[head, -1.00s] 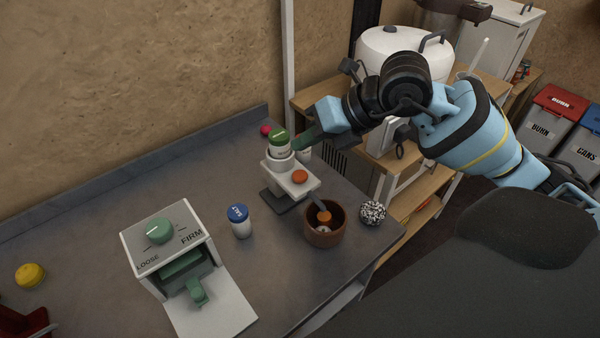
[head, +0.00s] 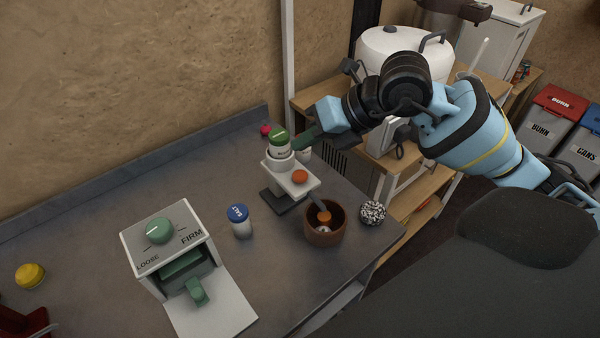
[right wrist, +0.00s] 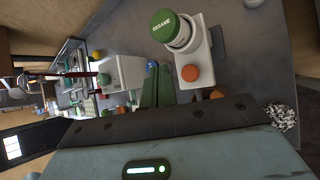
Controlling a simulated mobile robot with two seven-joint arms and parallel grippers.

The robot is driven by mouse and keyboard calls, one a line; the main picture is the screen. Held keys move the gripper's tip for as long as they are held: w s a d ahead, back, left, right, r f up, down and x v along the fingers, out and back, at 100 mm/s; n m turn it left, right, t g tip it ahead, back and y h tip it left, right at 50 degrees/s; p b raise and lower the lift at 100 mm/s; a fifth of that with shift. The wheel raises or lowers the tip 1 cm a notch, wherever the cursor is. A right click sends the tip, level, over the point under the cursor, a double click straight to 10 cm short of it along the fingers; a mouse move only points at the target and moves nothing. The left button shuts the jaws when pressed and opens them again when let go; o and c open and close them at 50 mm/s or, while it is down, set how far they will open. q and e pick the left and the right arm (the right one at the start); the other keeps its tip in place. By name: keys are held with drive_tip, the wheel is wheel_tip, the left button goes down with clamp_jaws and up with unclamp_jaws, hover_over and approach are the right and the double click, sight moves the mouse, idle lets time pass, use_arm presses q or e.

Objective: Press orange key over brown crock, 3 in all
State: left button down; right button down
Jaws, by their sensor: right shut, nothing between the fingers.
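A pale dispenser (head: 273,170) on a dark base stands at the table's right part and holds a green-lidded jar (head: 280,142), marked SESAME in the right wrist view (right wrist: 166,27). A round orange key (head: 300,176) sits on its top; it also shows in the right wrist view (right wrist: 190,73). My right gripper (head: 303,139) is shut and empty, just behind and right of the jar, apart from the key. My left gripper is out of view.
A blue-lidded salt shaker (head: 240,222) stands left of the crock. A speckled ball (head: 373,212) lies right of it. A LOOSE/FIRM press (head: 170,245) stands front left, with a yellow item (head: 30,275) beyond. A small red item (head: 265,131) is near the back edge.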

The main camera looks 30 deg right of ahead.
sight(306, 175)
idle(0.6)
